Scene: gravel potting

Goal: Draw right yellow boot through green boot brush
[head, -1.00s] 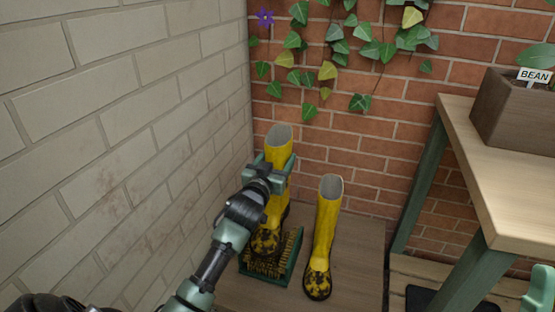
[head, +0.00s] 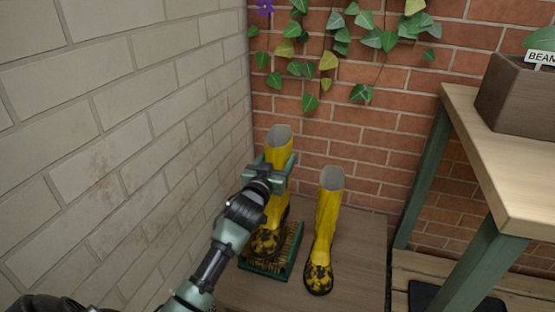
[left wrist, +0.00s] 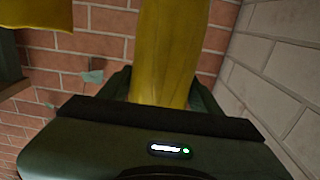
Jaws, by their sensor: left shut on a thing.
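A yellow boot with dark mud on its foot (head: 277,209) stands roughly upright on the left, its foot in the green boot brush (head: 291,262). The brush has tan bristles, and the boot's foot hides part of them. My left gripper (head: 271,171) is shut on this boot's upper shaft. In the left wrist view the shaft (left wrist: 168,50) sits between the fingers. A second yellow boot (head: 327,222), also muddy at the toe, stands free to the right of the brush. It shows partly in the left wrist view (left wrist: 36,14). My right gripper is out of view.
A pale brick wall (head: 130,130) rises close on the left, and a red brick wall with ivy (head: 370,140) stands behind. A wooden bench with green legs (head: 500,160) is on the right, with a planter (head: 518,98) on it. Bare wooden floor (head: 358,250) lies right of the second boot.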

